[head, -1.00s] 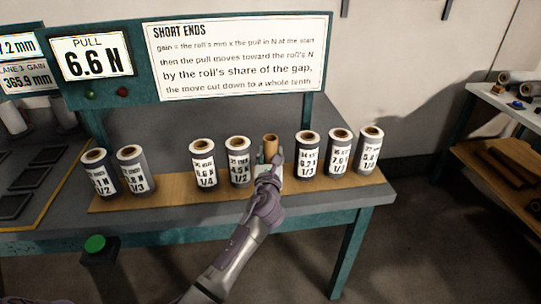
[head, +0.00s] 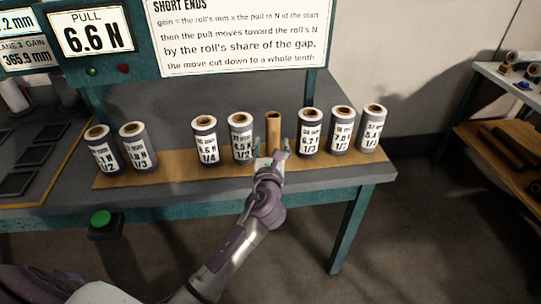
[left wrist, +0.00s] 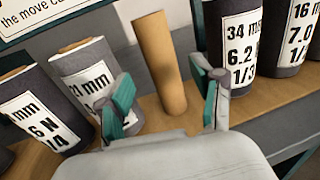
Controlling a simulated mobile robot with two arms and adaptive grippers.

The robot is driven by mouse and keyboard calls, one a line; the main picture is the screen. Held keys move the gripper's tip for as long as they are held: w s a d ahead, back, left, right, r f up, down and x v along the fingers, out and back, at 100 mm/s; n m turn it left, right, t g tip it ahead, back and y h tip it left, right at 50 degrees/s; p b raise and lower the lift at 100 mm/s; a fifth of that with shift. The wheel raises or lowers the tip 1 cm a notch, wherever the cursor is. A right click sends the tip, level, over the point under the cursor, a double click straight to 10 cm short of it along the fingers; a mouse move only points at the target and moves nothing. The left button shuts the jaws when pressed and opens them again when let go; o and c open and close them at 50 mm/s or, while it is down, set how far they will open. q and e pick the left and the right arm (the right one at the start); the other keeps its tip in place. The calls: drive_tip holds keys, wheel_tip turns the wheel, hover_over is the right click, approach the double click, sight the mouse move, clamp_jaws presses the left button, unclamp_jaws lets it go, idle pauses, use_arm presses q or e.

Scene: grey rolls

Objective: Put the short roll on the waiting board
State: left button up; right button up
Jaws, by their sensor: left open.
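Several dark grey rolls with white labels stand upright on a long wooden board (head: 180,177) on the bench. A bare brown core (head: 273,130) stands between the 4.5 N and 6.2 N rolls. My left gripper (head: 271,149) is open and empty in front of the core. The left wrist view shows the core (left wrist: 160,62) beyond and between the spread fingers, with no grip on it. Which roll is the short one I cannot tell. My right gripper is not in view.
A sign above reads PULL 6.6 N (head: 91,31), beside a SHORT ENDS text panel (head: 235,38). Dark pads (head: 20,183) lie at the left. A green button (head: 100,218) is at the bench front. A shelf with brown rolls (head: 510,145) stands right.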

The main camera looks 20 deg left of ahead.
use_arm(q)
drive_tip(key=v, duration=0.5)
drive_tip(key=shift+s+d, duration=0.15)
drive_tip(key=shift+s, duration=0.15)
